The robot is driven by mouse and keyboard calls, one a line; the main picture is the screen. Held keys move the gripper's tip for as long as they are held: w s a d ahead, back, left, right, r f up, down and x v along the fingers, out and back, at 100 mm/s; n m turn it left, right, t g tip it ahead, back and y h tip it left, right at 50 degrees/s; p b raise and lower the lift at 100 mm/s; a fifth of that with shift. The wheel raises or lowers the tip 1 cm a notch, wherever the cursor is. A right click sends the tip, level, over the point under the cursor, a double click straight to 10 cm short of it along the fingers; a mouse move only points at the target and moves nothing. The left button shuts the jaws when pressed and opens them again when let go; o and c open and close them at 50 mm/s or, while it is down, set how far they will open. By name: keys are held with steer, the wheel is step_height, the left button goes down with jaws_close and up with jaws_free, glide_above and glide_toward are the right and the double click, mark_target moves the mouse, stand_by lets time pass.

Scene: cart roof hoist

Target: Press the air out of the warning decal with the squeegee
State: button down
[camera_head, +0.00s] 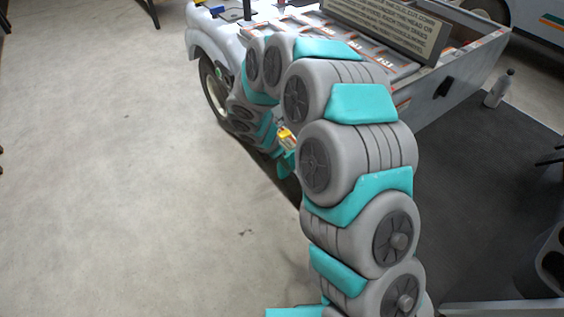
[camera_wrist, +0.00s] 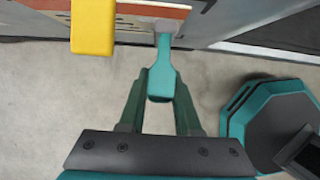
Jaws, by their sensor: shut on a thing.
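My gripper (camera_wrist: 162,92) is shut on a teal squeegee (camera_wrist: 161,72), gripping its wide end between two dark green fingers. Whether the squeegee touches the surface is unclear. In the head view my arm covers most of the near cart side, and a small teal part shows below a yellow piece (camera_head: 287,137).
A yellow block (camera_wrist: 92,27) hangs left of the squeegee in the wrist view. The light cart (camera_head: 468,77) carries labelled grey boxes (camera_head: 312,34) and a text sign (camera_head: 388,27). A bottle (camera_head: 498,88) stands on the dark mat (camera_head: 480,180). The floor at left is clear.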

steer(key=shift+w+a, duration=0.5)
steer(key=shift+w, duration=0.2)
steer(key=shift+w+a, duration=0.45)
steer(key=shift+w, duration=0.25)
steer(key=shift+w+a, duration=0.45)
steer(key=shift+w, duration=0.3)
steer(key=shift+w+a, duration=0.45)
steer(key=shift+w, duration=0.3)
steer(key=shift+w, duration=0.1)
steer(key=shift+s+b, duration=0.3)
steer(key=shift+s, duration=0.1)
steer(key=shift+s+d, duration=1)
steer(key=shift+s, duration=0.25)
steer(key=shift+s, duration=0.1)
